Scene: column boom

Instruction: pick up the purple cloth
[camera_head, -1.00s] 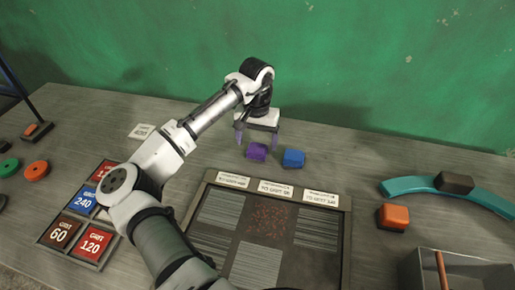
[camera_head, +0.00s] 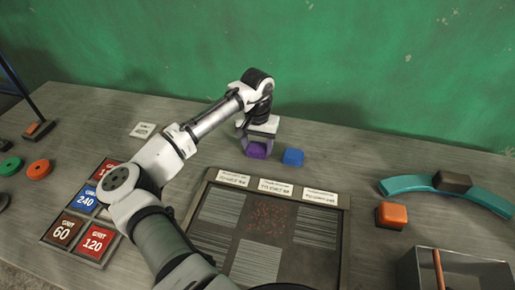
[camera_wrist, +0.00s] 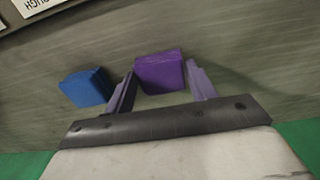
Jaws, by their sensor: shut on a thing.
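The purple cloth (camera_head: 256,151) is a small folded block on the grey bench, behind the dark panel. It also shows in the wrist view (camera_wrist: 160,70), between my two fingers. My gripper (camera_head: 257,146) is down at the cloth, with a finger on each side of it; its purple fingertips show in the wrist view (camera_wrist: 162,82). It is shut on the cloth. The cloth appears to rest at bench level. Its underside is hidden.
A blue block (camera_head: 293,157) sits close to the right of the cloth; in the wrist view it lies left of my fingers. The dark panel (camera_head: 270,258) with label cards is in front. An orange block (camera_head: 392,215) and a metal box (camera_head: 408,270) stand at right.

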